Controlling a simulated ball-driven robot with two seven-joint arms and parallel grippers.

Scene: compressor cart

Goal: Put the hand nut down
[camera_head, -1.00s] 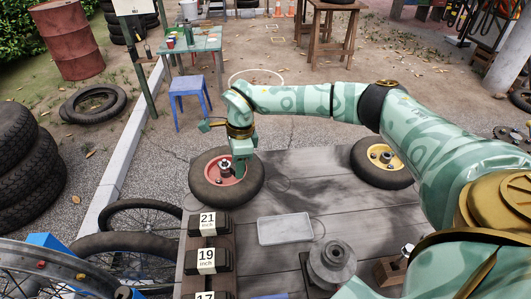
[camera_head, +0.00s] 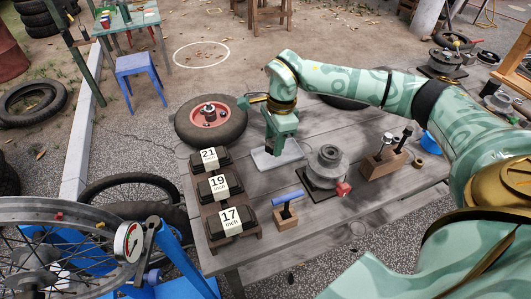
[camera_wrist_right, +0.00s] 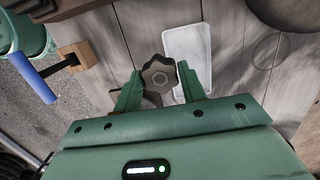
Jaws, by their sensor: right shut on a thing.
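The hand nut (camera_wrist_right: 158,75) is a dark grey, lobed knob between the fingers of my right gripper (camera_wrist_right: 160,90) in the right wrist view. My right gripper is shut on it. In the head view the right gripper (camera_head: 276,150) points down at a pale, shallow tray (camera_head: 290,156), and the nut is hidden there. In the wrist view the tray (camera_wrist_right: 187,62) looks empty and lies below, just right of the nut. I cannot tell whether the nut touches anything beneath. The wheel with a red hub (camera_head: 211,113) lies left of the gripper. My left gripper is out of view.
A grey stepped metal piece (camera_head: 327,168) stands right of the tray. A blue-handled tool (camera_head: 287,198) in a wooden block and black boxes labelled 21, 19 and 17 (camera_head: 218,187) are nearer. Bare boards lie between these things.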

